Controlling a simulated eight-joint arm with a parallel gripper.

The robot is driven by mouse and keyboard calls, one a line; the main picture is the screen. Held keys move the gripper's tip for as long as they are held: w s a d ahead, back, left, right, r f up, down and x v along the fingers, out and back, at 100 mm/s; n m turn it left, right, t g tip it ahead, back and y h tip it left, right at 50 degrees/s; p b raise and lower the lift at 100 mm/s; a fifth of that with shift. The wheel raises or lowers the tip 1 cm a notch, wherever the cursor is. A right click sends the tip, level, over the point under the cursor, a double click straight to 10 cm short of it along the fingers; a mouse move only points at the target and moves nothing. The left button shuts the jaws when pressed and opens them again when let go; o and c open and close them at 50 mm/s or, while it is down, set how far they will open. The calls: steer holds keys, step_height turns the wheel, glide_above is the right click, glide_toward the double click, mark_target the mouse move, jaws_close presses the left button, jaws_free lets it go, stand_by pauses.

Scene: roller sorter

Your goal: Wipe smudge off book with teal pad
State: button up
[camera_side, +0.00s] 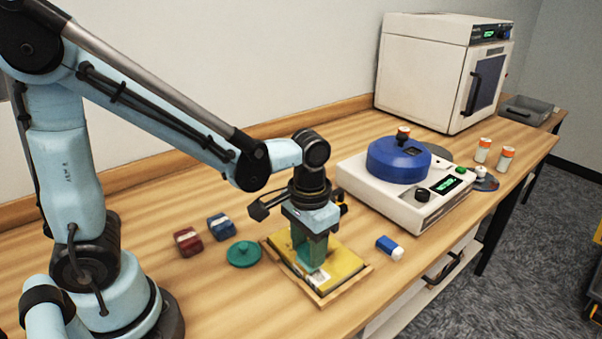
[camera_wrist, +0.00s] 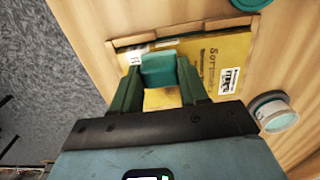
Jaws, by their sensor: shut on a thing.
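The yellow book (camera_side: 345,262) lies in a shallow wooden tray (camera_side: 320,299) on the bench, and it also shows in the wrist view (camera_wrist: 222,55). My gripper (camera_side: 312,262) points down over the book, its green fingers shut on the teal pad (camera_wrist: 158,70). In the side view the pad is mostly hidden by the fingers, low at the book's surface; I cannot tell whether it touches. No smudge can be made out on the visible part of the cover.
A teal round lid (camera_side: 243,253), a red block (camera_side: 188,241) and a blue block (camera_side: 221,227) lie left of the tray. A blue-and-white eraser-like block (camera_side: 389,247) lies right of it. A white machine with a blue lid (camera_side: 398,158) stands behind.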

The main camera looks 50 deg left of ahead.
steer(key=shift+w+f, duration=0.1)
steer(key=shift+f, duration=0.45)
steer(key=shift+w+f, duration=0.1)
steer(key=shift+w, duration=0.75)
steer(key=shift+c, duration=0.5)
steer(key=shift+w, duration=3.3)
steer(key=shift+s, duration=4.3)
steer(key=shift+a, duration=0.45)
steer(key=shift+w, duration=4.15)
steer(key=shift+s+f, duration=0.1)
steer(key=shift+s, duration=4.05)
steer(key=shift+r, duration=4.2)
